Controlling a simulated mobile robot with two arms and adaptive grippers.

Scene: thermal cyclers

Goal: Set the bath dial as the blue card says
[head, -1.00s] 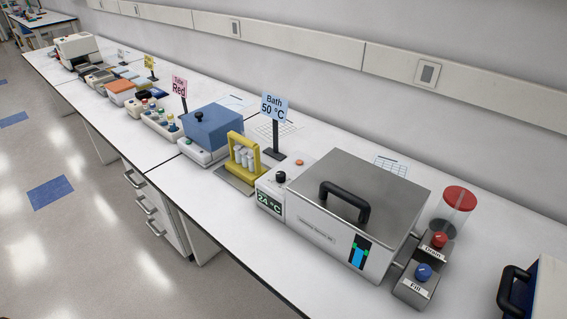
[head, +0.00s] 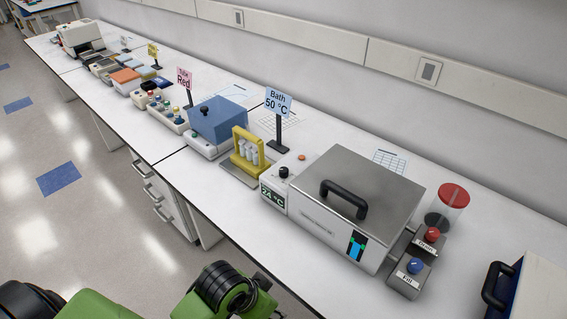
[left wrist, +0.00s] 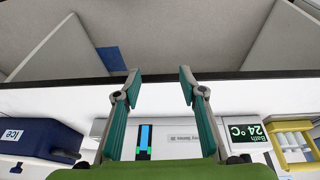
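The blue card (head: 277,104) stands on a post behind the water bath and reads "Bath 50 °C". The bath (head: 352,200) is a steel-lidded box with a black handle, lid shut. Its black dial (head: 283,172) sits on top of the control box at its left end, above a green display (head: 272,197) reading 24 °C. The display also shows in the left wrist view (left wrist: 248,133). My left gripper (left wrist: 158,76) is open and empty in the left wrist view, with the bath's front beyond it. My right gripper is in neither view.
A yellow tube rack (head: 248,152) stands just left of the control box. Drain and fill knobs (head: 416,266) are at the bath's right. A blue ice box (left wrist: 42,138) is at the bench's right end. The floor in front is clear.

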